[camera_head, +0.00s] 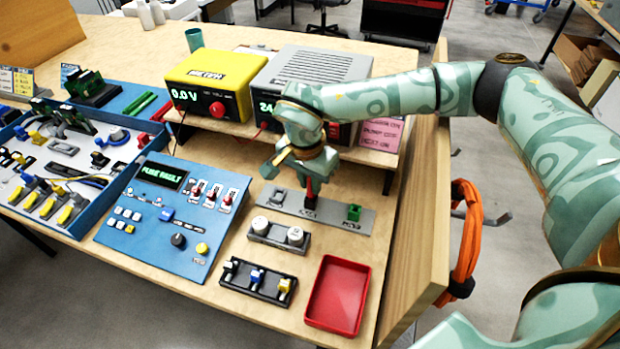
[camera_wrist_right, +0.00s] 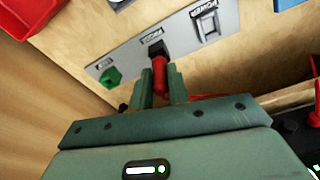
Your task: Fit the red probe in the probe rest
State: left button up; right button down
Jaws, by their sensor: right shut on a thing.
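The red probe (camera_head: 309,187) is upright above the middle of a grey strip (camera_head: 335,212). My right gripper (camera_head: 308,176) is shut on it from above. In the right wrist view the red probe (camera_wrist_right: 159,76) stands between the two green fingers of my right gripper (camera_wrist_right: 161,90). Its far end meets a black block (camera_wrist_right: 157,48) on the grey strip, which looks like the probe rest. In the head view the black block (camera_head: 310,203) sits directly under the probe. I cannot tell how deep the probe's tip sits. My left gripper is not in view.
A green block (camera_head: 354,212) and a grey switch-like part (camera_head: 277,197) flank the black block on the strip. A two-knob block (camera_head: 279,236), a red tray (camera_head: 338,295) and a blue panel (camera_head: 173,217) lie nearby. The instrument shelf (camera_head: 240,130) stands behind.

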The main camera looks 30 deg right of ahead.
jog(key=shift+s+f, duration=0.1)
jog(key=shift+f, duration=0.7)
dwell(0.5)
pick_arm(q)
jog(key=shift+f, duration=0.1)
pick_arm(e)
jog(key=c, duration=0.9)
grip_release()
jog(key=shift+s+a+f, duration=0.1)
jog(key=shift+f, duration=0.05)
jog(key=shift+c, duration=0.2)
notch_tip(320, 180, up, 8)
jog(key=p, duration=0.6)
jog(key=shift+f, duration=0.1)
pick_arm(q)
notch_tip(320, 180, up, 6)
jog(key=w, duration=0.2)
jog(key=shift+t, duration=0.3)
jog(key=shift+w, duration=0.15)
pick_arm(e)
jog(key=shift+w+f, duration=0.1)
jog(key=shift+w, duration=0.1)
